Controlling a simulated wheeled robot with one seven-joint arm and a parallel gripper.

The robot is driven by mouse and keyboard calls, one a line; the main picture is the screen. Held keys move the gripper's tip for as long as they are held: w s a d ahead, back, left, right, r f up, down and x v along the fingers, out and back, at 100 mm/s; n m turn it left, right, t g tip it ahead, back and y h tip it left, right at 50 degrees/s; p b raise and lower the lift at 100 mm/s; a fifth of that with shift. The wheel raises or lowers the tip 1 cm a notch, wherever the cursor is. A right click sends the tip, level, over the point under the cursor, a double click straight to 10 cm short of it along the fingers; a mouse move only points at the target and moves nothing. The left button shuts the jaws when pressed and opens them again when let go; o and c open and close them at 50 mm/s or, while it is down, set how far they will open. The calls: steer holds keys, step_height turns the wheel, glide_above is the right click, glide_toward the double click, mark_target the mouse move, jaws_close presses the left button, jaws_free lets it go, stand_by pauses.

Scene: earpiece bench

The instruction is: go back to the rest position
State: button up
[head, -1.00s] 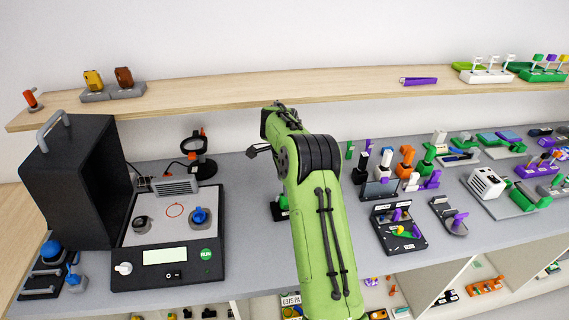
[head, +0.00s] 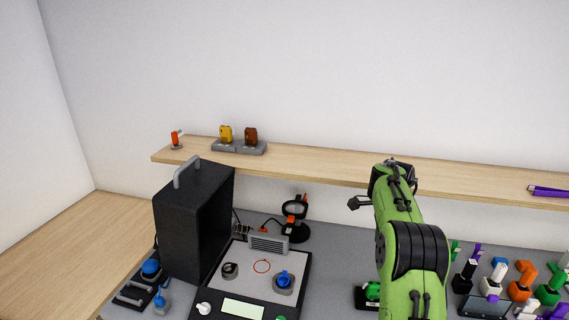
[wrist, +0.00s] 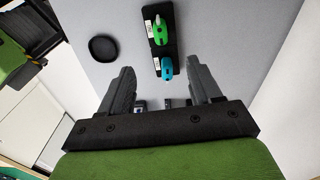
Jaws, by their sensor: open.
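My green arm rises at the right of the head view, with its wrist bent in front of the shelf edge. In the wrist view my gripper (wrist: 162,92) shows two dark fingers spread apart, with nothing held between them. Beyond the fingertips, a black tray (wrist: 171,69) lies on the grey bench top, holding a green earpiece-like piece (wrist: 158,30) and a blue one (wrist: 162,67). The gripper is apart from them. The fingers cannot be made out in the head view.
An open black-lidded machine (head: 195,225) stands on the bench at left. The wooden shelf (head: 330,175) carries yellow and brown pieces (head: 238,138). Several coloured pieces (head: 520,285) crowd the right. A black round dish (wrist: 103,48) lies near the tray.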

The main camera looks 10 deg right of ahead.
steer(key=s+a+r+n+t+h, duration=0.1)
steer(key=s+a+r+n+t, duration=0.2)
steer(key=s+a+r+n, duration=1)
steer(key=s+a+f+n+t, duration=0.1)
steer(key=s+a+n, duration=0.3)
steer(key=s, duration=0.4)
steer(key=s+a+f+n+t+y, duration=0.1)
steer(key=s+a+f+n, duration=0.2)
steer(key=s+a+n, duration=0.2)
steer(key=s, duration=0.3)
steer(key=shift+s+a+f+t, duration=0.2)
steer(key=shift+s+a+t, duration=0.05)
steer(key=shift+s+t, duration=0.15)
